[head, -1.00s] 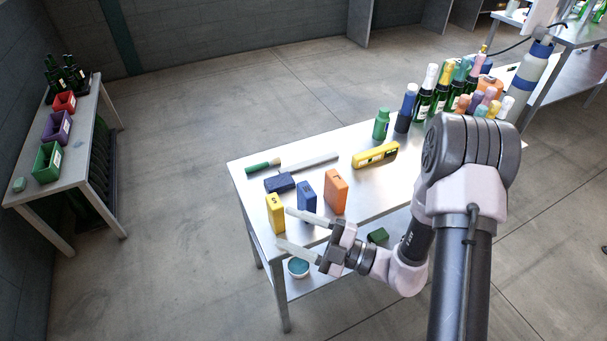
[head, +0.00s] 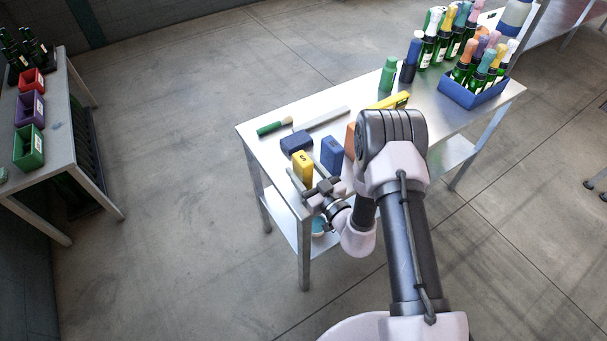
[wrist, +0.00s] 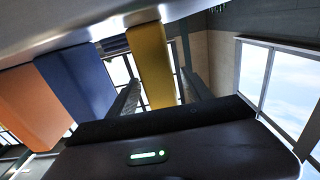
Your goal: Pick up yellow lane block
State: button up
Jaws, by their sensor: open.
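The yellow lane block (head: 303,167), marked with a dark "S", stands upright near the table's front left corner. My gripper (head: 299,176) is open at its near side, with the fingers pointing toward it. In the wrist view, which looks upside down, the yellow block (wrist: 151,65) shows between the two spread fingers of my gripper (wrist: 160,88). No grip on it shows. I cannot tell how far the fingers reach along its sides.
A blue block (head: 331,153) stands close to the right, with an orange block (head: 350,140) beyond, partly hidden by my arm. A dark blue block (head: 296,142) lies behind. A green-handled brush (head: 270,128) lies farther back. A blue crate (head: 474,98) of bottles stands far right.

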jog(key=x, duration=0.3)
jog(key=shift+w+a, duration=0.1)
jog(key=shift+a, duration=0.05)
grip_shut()
